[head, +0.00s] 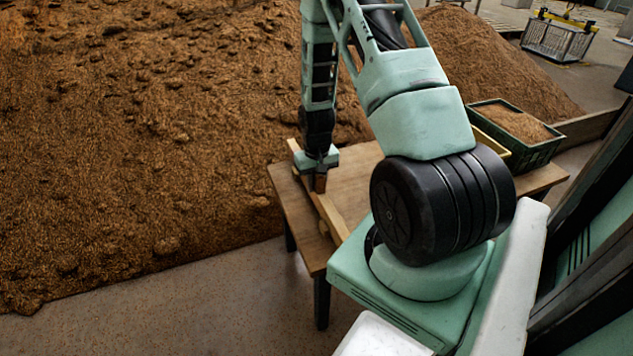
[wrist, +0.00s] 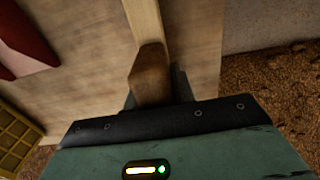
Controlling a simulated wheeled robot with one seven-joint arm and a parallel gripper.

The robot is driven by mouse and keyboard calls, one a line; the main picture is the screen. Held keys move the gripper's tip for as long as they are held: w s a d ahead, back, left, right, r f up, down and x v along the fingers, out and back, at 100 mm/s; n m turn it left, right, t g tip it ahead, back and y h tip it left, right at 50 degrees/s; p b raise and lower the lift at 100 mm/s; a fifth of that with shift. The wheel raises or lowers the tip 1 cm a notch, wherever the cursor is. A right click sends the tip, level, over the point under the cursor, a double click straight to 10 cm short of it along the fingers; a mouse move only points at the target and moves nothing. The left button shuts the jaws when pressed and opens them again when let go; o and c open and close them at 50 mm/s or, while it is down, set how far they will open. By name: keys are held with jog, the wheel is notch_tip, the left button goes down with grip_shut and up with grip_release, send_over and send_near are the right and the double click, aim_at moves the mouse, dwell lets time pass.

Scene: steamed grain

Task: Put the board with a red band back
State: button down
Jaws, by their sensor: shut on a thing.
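My gripper (head: 319,172) is at the left part of the wooden table, pointing down. It is shut on a brown wooden piece (wrist: 148,72), which also shows just below the jaws in the head view (head: 320,184). A long pale wooden strip (head: 330,215) runs along the table's left side under my gripper; it shows beyond the held piece in the wrist view (wrist: 144,18). I cannot tell whether the held piece and the strip are joined. No red band shows on either. A red object (wrist: 26,42) lies at the upper left of the wrist view, only partly in frame.
The table (head: 362,165) is largely hidden behind my arm. A green crate of grain (head: 545,150) and a yellow container edge (head: 520,158) are at its right. A yellow gridded object (wrist: 18,138) shows in the wrist view. Grain heaps (head: 140,130) lie left and behind.

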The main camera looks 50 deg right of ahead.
jog(key=shift+f, duration=0.3)
jog(key=c, duration=1.1)
grip_release()
notch_tip(320, 180, up, 17)
jog(key=p, duration=0.3)
jog(key=shift+r+p, duration=0.2)
jog(key=shift+p, duration=0.15)
